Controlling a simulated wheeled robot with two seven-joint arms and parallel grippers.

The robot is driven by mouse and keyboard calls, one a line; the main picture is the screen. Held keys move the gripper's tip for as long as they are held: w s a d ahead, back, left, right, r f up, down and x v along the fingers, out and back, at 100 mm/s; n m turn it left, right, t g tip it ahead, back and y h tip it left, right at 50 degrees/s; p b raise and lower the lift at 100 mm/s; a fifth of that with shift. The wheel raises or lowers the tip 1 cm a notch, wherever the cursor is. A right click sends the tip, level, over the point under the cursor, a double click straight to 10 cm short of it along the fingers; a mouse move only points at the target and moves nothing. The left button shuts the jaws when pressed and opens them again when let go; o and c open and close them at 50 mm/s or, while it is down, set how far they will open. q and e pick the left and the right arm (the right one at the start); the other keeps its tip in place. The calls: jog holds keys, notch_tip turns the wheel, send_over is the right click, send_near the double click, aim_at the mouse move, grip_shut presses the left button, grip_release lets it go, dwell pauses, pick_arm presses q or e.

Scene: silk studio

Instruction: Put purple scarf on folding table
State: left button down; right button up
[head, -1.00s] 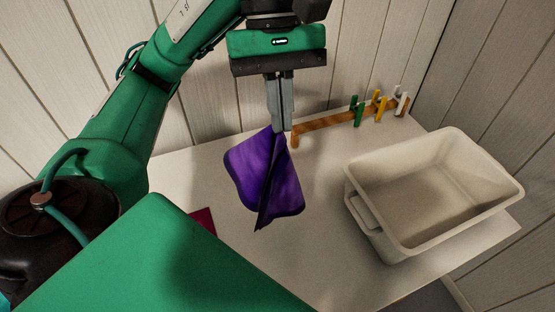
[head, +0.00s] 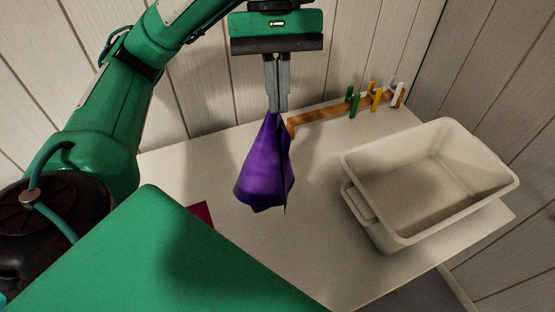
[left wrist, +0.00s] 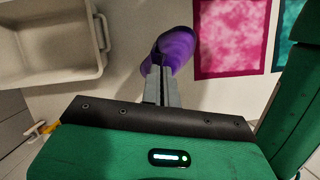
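The purple scarf (head: 264,172) hangs in folds from my left gripper (head: 277,108), whose fingers are shut on its top. It also shows in the left wrist view (left wrist: 178,45), just beyond the fingertips (left wrist: 160,72). The cloth hangs in front of the white folding table (head: 320,240); I cannot tell whether its lower edge touches the top. My right gripper is not in view.
A beige tub (head: 358,212) stands at the table's right side. A wooden rail (head: 325,115) with green, yellow and white pegs lies at the back. A pink cloth (left wrist: 232,38) and a teal cloth (left wrist: 301,40) lie flat on the table. Bare table lies left of the tub.

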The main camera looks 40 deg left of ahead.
pick_arm(q)
jog(key=w+a+m+y, duration=0.2)
jog(key=w+a+m, duration=0.2)
jog(key=w+m, duration=0.3)
jog(key=w+a+m+y, duration=0.2)
jog(key=w+a+m, duration=0.2)
jog(key=w, duration=0.4)
jog(key=shift+g, duration=0.4)
jog(key=s+d+f, duration=0.6)
jog(key=s+f, duration=0.3)
jog(key=f, duration=0.1)
jog(key=s+d+f, duration=0.5)
jog(key=s+f, duration=0.5)
jog(key=s+d+f, duration=0.6)
jog(key=s+f, duration=0.3)
jog(key=s, duration=0.1)
jog(key=shift+s+d+f, duration=0.2)
jog(key=shift+d+f, duration=0.1)
jog(key=shift+f, duration=0.1)
jog(key=c, duration=1.2)
grip_release()
jog(key=shift+r, duration=0.1)
